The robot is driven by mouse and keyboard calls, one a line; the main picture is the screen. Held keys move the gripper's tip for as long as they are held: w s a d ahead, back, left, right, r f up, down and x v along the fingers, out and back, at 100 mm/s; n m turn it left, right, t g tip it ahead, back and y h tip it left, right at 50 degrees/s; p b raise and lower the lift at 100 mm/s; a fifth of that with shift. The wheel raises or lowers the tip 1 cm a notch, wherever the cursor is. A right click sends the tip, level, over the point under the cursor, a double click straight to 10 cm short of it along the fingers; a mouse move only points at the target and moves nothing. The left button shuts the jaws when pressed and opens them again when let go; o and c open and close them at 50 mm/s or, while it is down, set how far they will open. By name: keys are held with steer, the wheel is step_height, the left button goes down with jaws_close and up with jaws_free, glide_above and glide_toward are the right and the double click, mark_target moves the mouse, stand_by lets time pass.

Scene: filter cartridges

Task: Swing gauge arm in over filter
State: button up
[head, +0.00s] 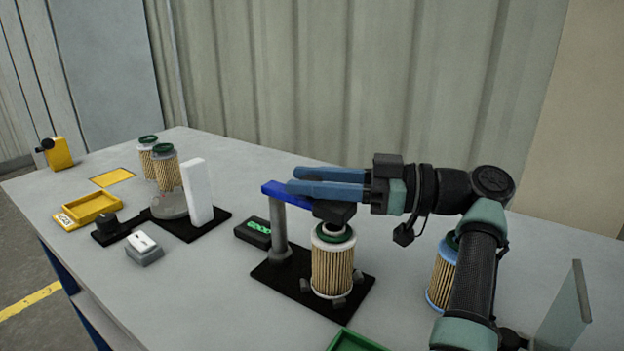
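The gauge stands on a black base plate (268,277) in the middle of the table in the head view. Its grey post (279,232) carries a blue gauge arm (275,191) that reaches right to a black head (335,212). A pleated filter (332,264) with a green top ring stands upright on the plate. The black head appears above this filter; I cannot tell whether they touch. My gripper (291,180) points left across the gauge arm, its two blue fingers apart. The fingers partly hide the arm, and contact with it is unclear.
A small green-lit display (253,233) sits left of the post. Two filters (165,169) stand farther left, beside a white upright block (198,192). A yellow tray (89,210) lies at left. Another filter (441,276) and a clear panel (565,315) are at right.

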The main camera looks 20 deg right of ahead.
mark_target(311, 178)
steer(key=o, duration=0.3)
steer(key=shift+o, duration=0.2)
step_height(311, 178, up, 10)
steer(key=shift+p, duration=1.05)
